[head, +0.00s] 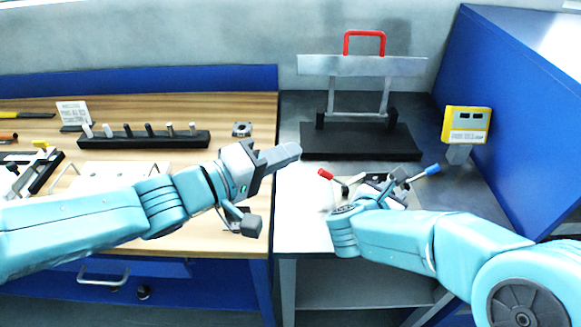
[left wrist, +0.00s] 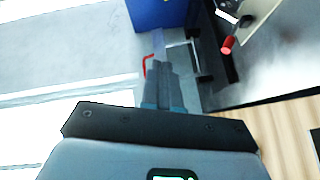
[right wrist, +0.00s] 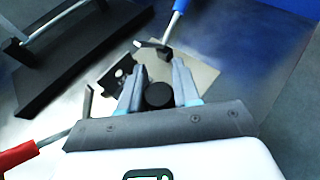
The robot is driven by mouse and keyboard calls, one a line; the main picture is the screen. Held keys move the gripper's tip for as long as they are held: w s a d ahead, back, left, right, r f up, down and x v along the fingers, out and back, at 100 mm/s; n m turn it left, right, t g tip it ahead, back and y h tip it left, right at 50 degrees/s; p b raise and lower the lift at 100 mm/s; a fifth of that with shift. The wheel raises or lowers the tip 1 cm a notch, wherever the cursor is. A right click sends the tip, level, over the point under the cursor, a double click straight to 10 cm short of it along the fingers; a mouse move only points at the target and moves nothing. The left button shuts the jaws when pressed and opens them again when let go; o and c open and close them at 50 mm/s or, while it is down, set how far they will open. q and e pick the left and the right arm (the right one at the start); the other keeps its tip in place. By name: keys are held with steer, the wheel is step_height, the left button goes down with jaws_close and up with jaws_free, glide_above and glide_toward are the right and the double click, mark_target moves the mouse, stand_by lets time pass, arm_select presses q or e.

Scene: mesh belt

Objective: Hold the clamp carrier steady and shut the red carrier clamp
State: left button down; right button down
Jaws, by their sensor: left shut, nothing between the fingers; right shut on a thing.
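The clamp carrier (head: 402,192) is a pale plate with dark metal parts on the grey bench. Its red clamp handle (head: 326,173) sticks out to the left; it also shows at the lower left of the right wrist view (right wrist: 18,155) and in the left wrist view (left wrist: 228,46). A blue handle (head: 432,169) sticks out to the right. My right gripper (right wrist: 158,84) is shut on a black round knob (right wrist: 158,96) on the carrier. My left gripper (head: 292,152) is shut and empty, in the air up and left of the red handle, apart from it.
Behind the carrier, a black base (head: 350,146) bears a metal frame with a red top bar (head: 364,34). A yellow box (head: 466,121) stands at right by a blue panel. The wooden bench at left holds a black peg rack (head: 150,142) and a white fixture.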

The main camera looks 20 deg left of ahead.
arm_select(q)
steer(key=a+f+n, duration=0.1)
steer(key=a+f, duration=0.1)
steer(key=f, duration=0.2)
steer(key=a+f+n, duration=0.1)
steer(key=a+f, duration=0.2)
steer(key=f, duration=0.1)
steer(key=s+a+f+n+t+y, duration=0.1)
steer(key=a+f, duration=0.1)
steer(key=f, duration=0.2)
steer(key=shift+a+f+n, duration=0.1)
steer(key=shift+a+n, duration=0.2)
steer(key=shift+n, duration=0.1)
steer(key=shift+a+f, duration=0.1)
steer(key=shift+a, duration=0.1)
steer(key=x, duration=0.9)
steer(key=shift+d, duration=0.1)
steer(key=d, duration=0.1)
steer(key=w+d, duration=0.1)
steer(key=d, duration=0.1)
steer(key=shift+w+d, duration=0.1)
steer(key=shift+w, duration=0.2)
steer(key=shift+w+d+f, duration=0.1)
steer(key=shift+d, duration=0.4)
